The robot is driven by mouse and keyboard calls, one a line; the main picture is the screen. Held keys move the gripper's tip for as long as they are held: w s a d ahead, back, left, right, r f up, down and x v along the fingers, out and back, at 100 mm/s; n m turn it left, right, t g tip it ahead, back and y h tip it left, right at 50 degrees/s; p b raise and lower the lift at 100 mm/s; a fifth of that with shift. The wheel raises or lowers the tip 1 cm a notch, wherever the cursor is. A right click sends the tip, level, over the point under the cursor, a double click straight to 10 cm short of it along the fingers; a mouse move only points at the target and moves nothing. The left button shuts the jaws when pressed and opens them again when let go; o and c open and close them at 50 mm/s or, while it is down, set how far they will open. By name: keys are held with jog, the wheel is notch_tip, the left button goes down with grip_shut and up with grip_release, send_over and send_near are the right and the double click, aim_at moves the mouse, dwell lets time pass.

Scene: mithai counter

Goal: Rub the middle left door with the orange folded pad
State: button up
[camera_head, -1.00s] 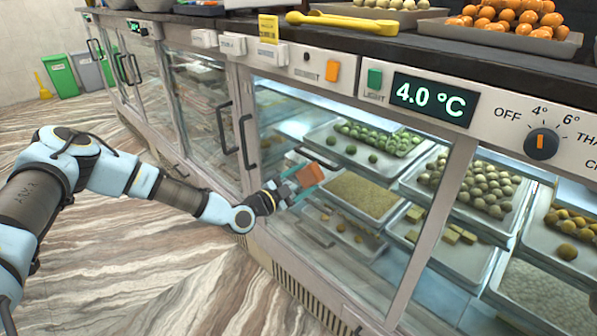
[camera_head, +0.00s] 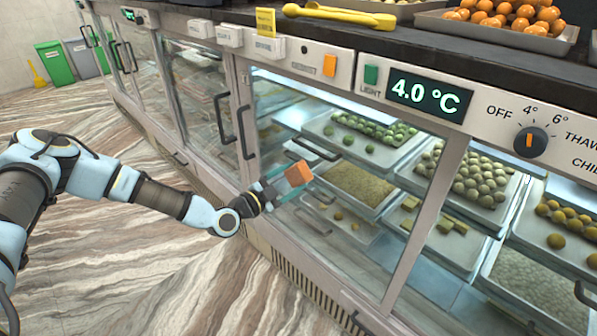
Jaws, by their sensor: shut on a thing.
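The orange folded pad (camera_head: 299,173) is held at the end of my gripper (camera_head: 287,179), which is shut on it. The pad is in front of the glass of a door (camera_head: 335,215) below the defrost and light switches; I cannot tell whether it touches the glass. This door has a dark vertical handle (camera_head: 246,132) at its left edge. Trays of sweets show through the glass. Another glass door (camera_head: 200,100) with its own dark handle (camera_head: 224,120) lies to the left. The fingertips are small and partly hidden by the pad.
A control panel with a temperature display (camera_head: 430,96) and a knob (camera_head: 530,142) runs above the doors. Yellow tongs (camera_head: 340,15) lie on the dark counter top. The striped floor (camera_head: 130,270) is clear; bins (camera_head: 57,68) stand far left.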

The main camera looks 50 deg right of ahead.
jog(key=shift+a, duration=0.6)
jog(key=shift+w+a+p, duration=0.1)
jog(key=shift+a+p, duration=0.7)
jog(key=shift+a, duration=0.75)
